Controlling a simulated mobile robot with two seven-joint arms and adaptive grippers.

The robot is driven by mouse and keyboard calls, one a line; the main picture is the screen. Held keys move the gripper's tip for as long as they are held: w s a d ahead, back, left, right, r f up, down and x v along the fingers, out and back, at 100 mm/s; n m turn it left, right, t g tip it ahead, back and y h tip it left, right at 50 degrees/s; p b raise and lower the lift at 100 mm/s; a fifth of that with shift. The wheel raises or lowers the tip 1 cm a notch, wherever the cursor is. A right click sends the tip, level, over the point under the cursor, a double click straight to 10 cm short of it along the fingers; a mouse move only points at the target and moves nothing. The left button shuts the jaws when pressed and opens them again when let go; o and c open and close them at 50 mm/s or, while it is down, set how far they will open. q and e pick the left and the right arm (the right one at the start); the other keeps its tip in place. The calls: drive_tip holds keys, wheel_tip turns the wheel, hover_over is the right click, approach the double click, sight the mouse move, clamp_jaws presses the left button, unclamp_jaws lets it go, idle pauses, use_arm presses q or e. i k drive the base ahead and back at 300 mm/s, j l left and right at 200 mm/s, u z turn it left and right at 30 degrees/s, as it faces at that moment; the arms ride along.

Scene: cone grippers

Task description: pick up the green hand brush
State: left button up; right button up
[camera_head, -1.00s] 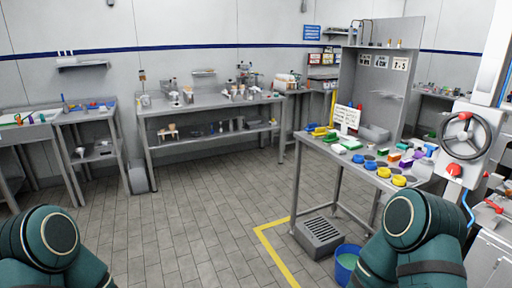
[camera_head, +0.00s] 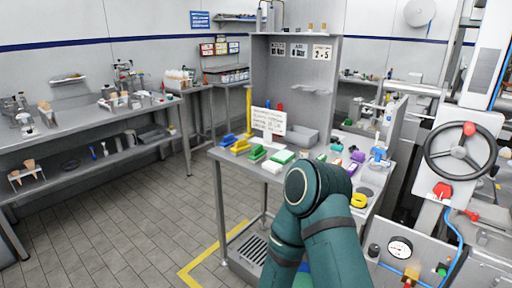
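Several coloured brush-like items lie on the metal table right of centre in the head view. Two green ones are a green item (camera_head: 257,153) near the left front and a green-topped white item (camera_head: 283,157) beside it. Another small green item (camera_head: 321,157) is farther right. I cannot tell which is the hand brush. My teal arm stands in front of the table and hides part of its front edge. Neither gripper can be seen.
The metal table (camera_head: 230,163) has a back panel and a white sign (camera_head: 268,122). A handwheel (camera_head: 459,152) on a machine stands close on the right. A drain grate (camera_head: 252,247) lies below the table. The tiled floor (camera_head: 130,225) at left is clear.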

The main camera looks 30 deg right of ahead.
sight(258, 153)
drive_tip(key=i+j+z, duration=0.1)
drive_tip(key=i+z, duration=0.3)
drive_tip(key=i+j+z, duration=0.2)
drive_tip(key=i+z, duration=0.25)
drive_tip(key=i+j+z, duration=0.2)
drive_tip(key=z, duration=0.2)
drive_tip(key=i+j+z, duration=0.25)
drive_tip(key=j+z, duration=0.15)
drive_tip(key=i+j+z, duration=0.15)
drive_tip(key=j+z, duration=0.3)
drive_tip(key=j, duration=0.15)
drive_tip(key=i+j+z, duration=0.1)
drive_tip(key=j+z, duration=0.3)
drive_tip(key=j, duration=0.15)
